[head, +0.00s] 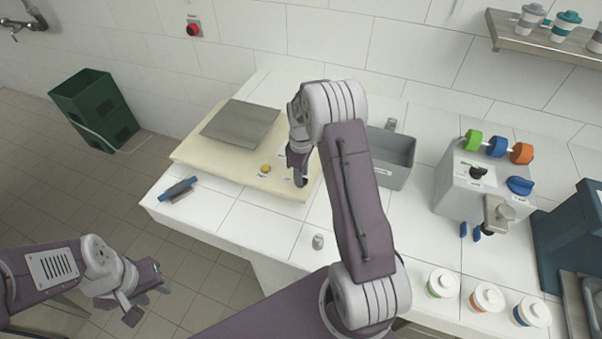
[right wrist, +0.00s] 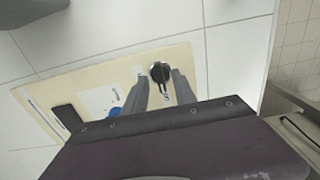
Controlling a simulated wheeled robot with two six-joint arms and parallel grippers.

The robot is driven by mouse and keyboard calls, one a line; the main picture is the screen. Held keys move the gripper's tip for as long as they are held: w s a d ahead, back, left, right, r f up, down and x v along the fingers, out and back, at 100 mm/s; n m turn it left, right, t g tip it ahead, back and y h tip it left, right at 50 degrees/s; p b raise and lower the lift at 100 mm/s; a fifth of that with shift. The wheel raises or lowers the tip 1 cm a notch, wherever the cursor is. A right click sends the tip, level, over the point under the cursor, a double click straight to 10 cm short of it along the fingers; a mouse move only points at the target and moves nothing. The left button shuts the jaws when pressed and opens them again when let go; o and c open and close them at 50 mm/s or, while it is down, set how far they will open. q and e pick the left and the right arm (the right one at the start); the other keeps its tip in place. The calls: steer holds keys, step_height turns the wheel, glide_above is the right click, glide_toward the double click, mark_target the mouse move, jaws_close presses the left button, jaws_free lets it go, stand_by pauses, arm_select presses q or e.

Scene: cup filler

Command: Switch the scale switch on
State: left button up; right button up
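The scale is a cream board (head: 195,158) with a grey metal plate (head: 240,122) and a yellow button (head: 265,169). In the right wrist view its cream panel (right wrist: 92,70) carries a round black switch knob (right wrist: 160,72) with a light pointer mark. My right gripper (head: 300,181) is over the scale's front right part. In the right wrist view its fingers (right wrist: 160,84) are apart, one on each side of the knob; contact cannot be told. The knob is hidden in the head view. My left gripper (head: 146,291) is open and empty over the floor, off the table.
A blue-handled tool (head: 178,188) lies at the table's left edge. A grey bin (head: 393,160) stands behind my right arm. A dispenser (head: 462,195) with coloured knobs and several lidded cups (head: 442,283) are to the right. A small metal cylinder (head: 318,241) stands near the front.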

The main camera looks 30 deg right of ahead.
steer(key=shift+f, duration=0.3)
jaws_close()
steer(key=m, duration=0.4)
steer(key=shift+r+p, duration=0.1)
steer(key=shift+p, duration=0.3)
steer(key=m, duration=0.4)
steer(key=shift+p, duration=0.35)
steer(key=m, duration=0.5)
steer(key=shift+w, duration=0.1)
steer(key=m, duration=0.4)
steer(key=shift+m+p, duration=0.3)
steer(key=shift+p, duration=0.05)
